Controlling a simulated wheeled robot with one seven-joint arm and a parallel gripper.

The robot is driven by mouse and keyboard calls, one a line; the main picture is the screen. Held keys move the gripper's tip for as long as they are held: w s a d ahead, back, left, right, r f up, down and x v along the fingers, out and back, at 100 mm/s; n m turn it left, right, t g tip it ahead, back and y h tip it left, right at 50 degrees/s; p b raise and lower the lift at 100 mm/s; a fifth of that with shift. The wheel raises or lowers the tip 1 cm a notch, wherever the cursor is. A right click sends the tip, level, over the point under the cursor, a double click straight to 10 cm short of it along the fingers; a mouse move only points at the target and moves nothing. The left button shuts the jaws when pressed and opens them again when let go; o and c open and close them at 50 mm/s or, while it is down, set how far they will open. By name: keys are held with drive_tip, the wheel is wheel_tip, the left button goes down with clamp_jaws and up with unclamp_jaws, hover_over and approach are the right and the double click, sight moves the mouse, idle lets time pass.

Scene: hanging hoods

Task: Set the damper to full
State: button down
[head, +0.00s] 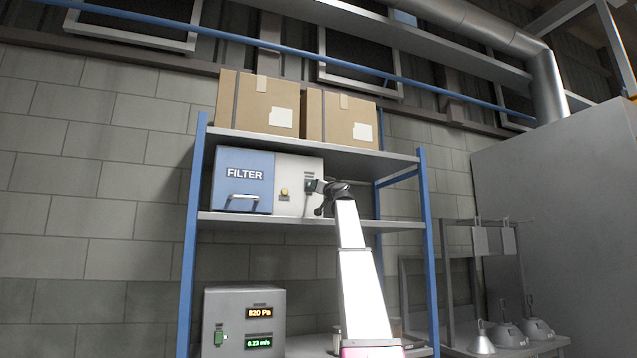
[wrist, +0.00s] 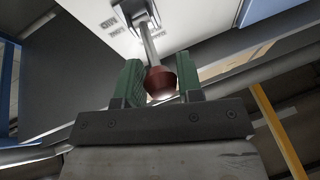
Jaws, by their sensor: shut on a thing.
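A lever (wrist: 150,45) with a dark red knob (wrist: 161,81) comes out of a dark slotted plate on a pale panel in the wrist view. My gripper (wrist: 160,75) has its two green-padded fingers on either side of the knob and is shut on it. In the head view my gripper (head: 326,190) is at the right part of the blue and white box marked FILTER (head: 287,185), on the middle shelf. The lever is mostly hidden there by my gripper.
Two cardboard boxes (head: 266,105) stand on the shelf above the FILTER box. A grey box (head: 244,320) below shows 820 Pa and 0.23 m/s, with a green switch on its left. Blue shelf posts (head: 428,230) frame the space. Lamp-like hoods (head: 507,335) stand at lower right.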

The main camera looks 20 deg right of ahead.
drive_tip(key=shift+w+f, duration=0.25)
drive_tip(key=shift+f, duration=0.35)
drive_tip(key=shift+w+f, duration=0.25)
drive_tip(key=shift+f, duration=0.35)
drive_tip(key=shift+w, duration=0.1)
drive_tip(key=c, duration=0.8)
unclamp_jaws()
drive_tip(key=v, duration=1)
drive_tip(key=shift+s+d+f, duration=0.1)
drive_tip(key=shift+s+f, duration=0.1)
drive_tip(key=shift+s, duration=0.15)
